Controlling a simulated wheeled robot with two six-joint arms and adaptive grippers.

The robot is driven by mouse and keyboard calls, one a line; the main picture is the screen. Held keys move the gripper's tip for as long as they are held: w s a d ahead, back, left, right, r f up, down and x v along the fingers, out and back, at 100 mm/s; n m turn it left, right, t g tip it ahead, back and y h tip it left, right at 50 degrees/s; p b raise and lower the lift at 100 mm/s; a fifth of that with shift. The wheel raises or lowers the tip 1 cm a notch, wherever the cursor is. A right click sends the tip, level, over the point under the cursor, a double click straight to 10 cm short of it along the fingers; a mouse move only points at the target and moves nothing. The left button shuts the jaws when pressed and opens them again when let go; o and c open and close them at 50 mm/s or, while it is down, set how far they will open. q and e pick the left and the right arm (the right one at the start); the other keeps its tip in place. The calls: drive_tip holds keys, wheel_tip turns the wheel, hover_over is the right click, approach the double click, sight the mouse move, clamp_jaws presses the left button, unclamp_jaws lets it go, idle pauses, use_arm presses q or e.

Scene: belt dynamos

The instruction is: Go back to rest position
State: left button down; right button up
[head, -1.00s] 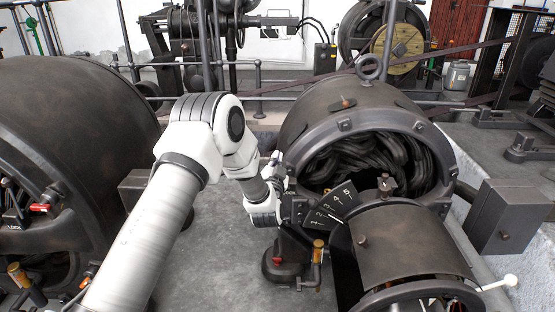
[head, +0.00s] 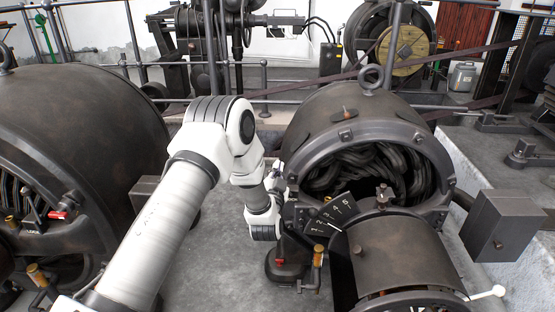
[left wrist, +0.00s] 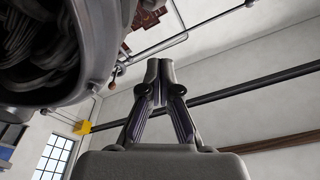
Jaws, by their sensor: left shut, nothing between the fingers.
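My left arm reaches in from the lower left of the head view and bends down beside the right dynamo (head: 345,110). My left gripper (head: 282,185) is mostly hidden behind its own wrist there, close to the dynamo's left side and the black numbered dial plate (head: 333,217). I cannot tell from the head view whether it touches them. In the left wrist view the gripper (left wrist: 159,75) has its fingers together, with nothing between them. The dynamo's dark rim (left wrist: 100,60) fills the upper left of that view. My right gripper is not in view.
A second large dynamo (head: 80,130) stands at the left, with a red-handled lever (head: 58,214). A grey box (head: 503,225) and a white-tipped lever (head: 487,293) are at the right. Railings (head: 290,98) cross behind. Grey floor (head: 225,270) shows between the dynamos.

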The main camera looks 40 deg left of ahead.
use_arm(q)
drive_tip(key=s+d+f+m+g+h, duration=0.1)
drive_tip(key=s+d+f+g+h, duration=0.2)
drive_tip(key=s+d+f, duration=0.5)
drive_tip(key=s+d+f+m+g+h, duration=0.25)
drive_tip(key=s+d+f, duration=0.25)
drive_tip(key=s+f, duration=0.6)
drive_tip(key=s+d+f+n+g+h, duration=0.25)
drive_tip(key=s+f+g, duration=0.2)
drive_tip(key=s, duration=0.65)
drive_tip(key=s+d+f+n+g+h, duration=0.1)
drive_tip(key=s+d+f+g, duration=0.2)
drive_tip(key=s+g, duration=0.5)
drive_tip(key=s+r+p, duration=0.1)
drive_tip(key=r+p, duration=1.3)
drive_tip(key=s+r+n+p, duration=0.1)
drive_tip(key=s+r+p, duration=0.1)
drive_tip(key=r+p, duration=1.2)
drive_tip(key=shift+s+t+p, duration=0.3)
drive_tip(key=shift+t+p, duration=0.1)
drive_tip(key=shift+p, duration=0.15)
drive_tip(key=shift+r, duration=0.1)
